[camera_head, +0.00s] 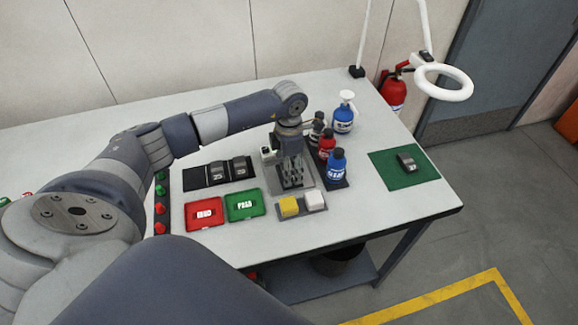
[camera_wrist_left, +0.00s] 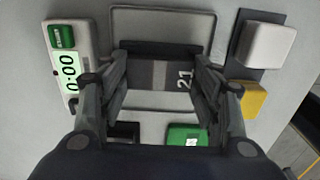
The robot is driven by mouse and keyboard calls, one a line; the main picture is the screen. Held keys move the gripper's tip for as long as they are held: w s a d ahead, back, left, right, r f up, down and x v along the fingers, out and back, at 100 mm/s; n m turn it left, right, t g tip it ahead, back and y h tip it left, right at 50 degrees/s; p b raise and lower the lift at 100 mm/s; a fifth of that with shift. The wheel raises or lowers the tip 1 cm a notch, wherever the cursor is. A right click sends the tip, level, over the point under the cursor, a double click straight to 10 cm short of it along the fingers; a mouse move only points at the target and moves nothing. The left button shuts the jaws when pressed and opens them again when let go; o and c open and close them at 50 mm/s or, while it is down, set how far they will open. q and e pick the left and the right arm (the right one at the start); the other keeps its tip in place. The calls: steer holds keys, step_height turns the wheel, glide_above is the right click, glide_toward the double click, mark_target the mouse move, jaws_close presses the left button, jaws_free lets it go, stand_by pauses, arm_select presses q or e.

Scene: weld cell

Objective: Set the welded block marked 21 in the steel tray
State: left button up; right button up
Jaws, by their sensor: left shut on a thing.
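My left gripper (camera_head: 290,182) is pointing down over the steel tray (camera_head: 309,180) in the head view. In the left wrist view the gripper (camera_wrist_left: 165,90) is shut on a dark block with a grey band, the block marked 21 (camera_wrist_left: 182,78). The steel tray (camera_wrist_left: 205,22) lies under and around the block there. Whether the block touches the tray floor or hangs just above it, I cannot tell. In the head view the fingers mostly hide the block. My right gripper is not in view.
Similar dark blocks (camera_head: 217,172) stand on a black mat, and one block (camera_head: 406,161) on a green mat (camera_head: 420,177). A red tray (camera_head: 204,213), green tray (camera_head: 244,205), timer (camera_wrist_left: 68,75), yellow pad (camera_head: 288,206) and white pad (camera_head: 314,200) are close by. Bottles (camera_head: 337,163) stand to the right.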

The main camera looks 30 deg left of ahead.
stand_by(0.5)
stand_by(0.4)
arm_select(q)
steer(key=shift+b, duration=0.4)
steer(key=o, duration=1.4)
steer(key=shift+c, duration=0.2)
steer(key=shift+f, duration=0.1)
